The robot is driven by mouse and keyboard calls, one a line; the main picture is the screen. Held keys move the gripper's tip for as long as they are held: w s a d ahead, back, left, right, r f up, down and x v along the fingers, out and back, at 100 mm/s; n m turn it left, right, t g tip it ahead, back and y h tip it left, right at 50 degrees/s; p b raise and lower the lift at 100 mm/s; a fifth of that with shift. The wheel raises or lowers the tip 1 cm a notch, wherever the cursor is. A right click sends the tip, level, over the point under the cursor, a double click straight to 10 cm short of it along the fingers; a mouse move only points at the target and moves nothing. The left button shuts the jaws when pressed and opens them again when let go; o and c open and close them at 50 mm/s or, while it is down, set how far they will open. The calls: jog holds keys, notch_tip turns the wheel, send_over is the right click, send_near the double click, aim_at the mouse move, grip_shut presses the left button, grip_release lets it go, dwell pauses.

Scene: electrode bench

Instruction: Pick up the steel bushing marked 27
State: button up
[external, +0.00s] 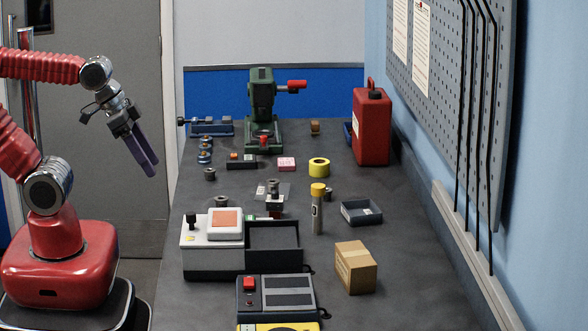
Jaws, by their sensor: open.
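My gripper (148,167) hangs in the air left of the bench, pointing down and to the right, with empty purple fingers. It is open and well apart from everything on the bench. Several small dark metal ring-like pieces stand on the bench: one at the left (210,174), one behind the white device (222,201), and one right of centre (331,194). Their markings are too small to read, so I cannot tell which is the bushing marked 27.
The bench's right side is mostly clear.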

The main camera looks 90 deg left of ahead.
jog(key=w+a+f+n+t+h, duration=0.1)
jog(key=w+a+f+n+h, duration=0.2)
jog(key=a+n, duration=0.5)
jog(key=w+a+f+n+t+h, duration=0.1)
jog(key=w+a+f+n+h, duration=0.1)
jog(key=a+f+n, duration=0.3)
jog(key=w+a+f+n+t+h, duration=0.1)
jog(key=w+a+f+n+h, duration=0.2)
jog(key=a+n, duration=0.8)
jog(key=shift+w+a+f+n+h, duration=0.2)
jog(key=shift+f+n+h, duration=0.1)
jog(key=shift+n+h, duration=0.25)
jog(key=shift+w+a+f+n+h, duration=0.15)
jog(key=shift+f+n+h, duration=0.15)
jog(key=shift+n+h, duration=0.25)
jog(key=shift+d, duration=0.1)
send_near(223, 200)
jog(key=shift+a+f+x, duration=0.15)
jog(key=shift+x, duration=0.75)
jog(key=shift+a+f+x, duration=0.1)
jog(key=shift+f+x, duration=0.05)
jog(key=shift+x, duration=0.75)
jog(key=shift+w, duration=0.15)
